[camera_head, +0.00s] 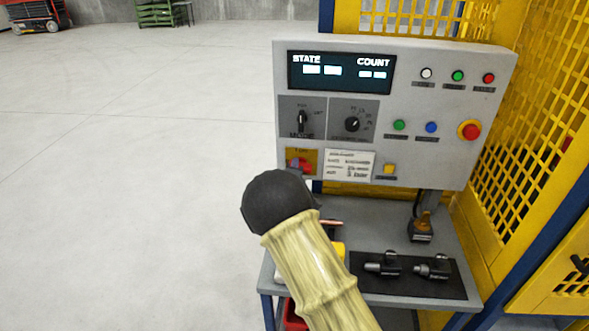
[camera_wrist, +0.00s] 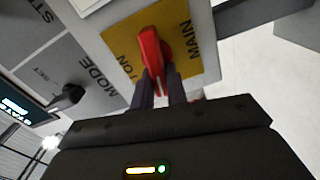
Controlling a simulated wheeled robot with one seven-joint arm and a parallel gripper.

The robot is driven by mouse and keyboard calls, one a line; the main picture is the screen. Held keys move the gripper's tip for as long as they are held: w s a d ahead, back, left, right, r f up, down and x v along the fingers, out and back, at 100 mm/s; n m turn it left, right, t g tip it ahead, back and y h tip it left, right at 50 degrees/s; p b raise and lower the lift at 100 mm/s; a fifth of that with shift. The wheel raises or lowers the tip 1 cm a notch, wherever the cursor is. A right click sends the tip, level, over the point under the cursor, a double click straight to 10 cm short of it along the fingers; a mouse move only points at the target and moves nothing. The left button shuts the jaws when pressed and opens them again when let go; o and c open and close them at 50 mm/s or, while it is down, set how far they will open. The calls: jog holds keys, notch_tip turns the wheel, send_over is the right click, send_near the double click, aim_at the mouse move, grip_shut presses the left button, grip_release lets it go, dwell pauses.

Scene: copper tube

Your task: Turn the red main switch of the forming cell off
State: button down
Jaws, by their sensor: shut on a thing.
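The red main switch (camera_wrist: 151,48) sits on a yellow plate (camera_wrist: 120,42) marked MAIN and ON in the wrist view. My gripper (camera_wrist: 162,86) has its two dark fingers shut on the red handle, with red showing between them. In the head view the switch (camera_head: 299,164) shows small at the lower left of the grey control panel (camera_head: 400,168), just above my arm's dark rounded end. My gripper is hidden behind my arm there.
Beside the switch are the MODE knob (camera_head: 302,120), a second knob (camera_head: 352,124), and a white label (camera_head: 349,164). A red emergency button (camera_head: 470,130) is at right. Below is a bench with a black mat (camera_head: 430,291) holding dark tools. Yellow mesh fencing (camera_head: 510,130) stands right; open floor lies left.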

jog(key=shift+f+n, duration=0.25)
jog(key=shift+n, duration=0.85)
jog(key=c, duration=1.4)
grip_release()
jog(key=shift+s, duration=0.1)
jog(key=s+b, duration=0.4)
jog(key=s, duration=1.3)
jog(key=shift+s+a+b, duration=0.15)
jog(key=shift+a+b, duration=0.15)
jog(key=shift+a, duration=0.05)
jog(key=shift+s+a, duration=0.1)
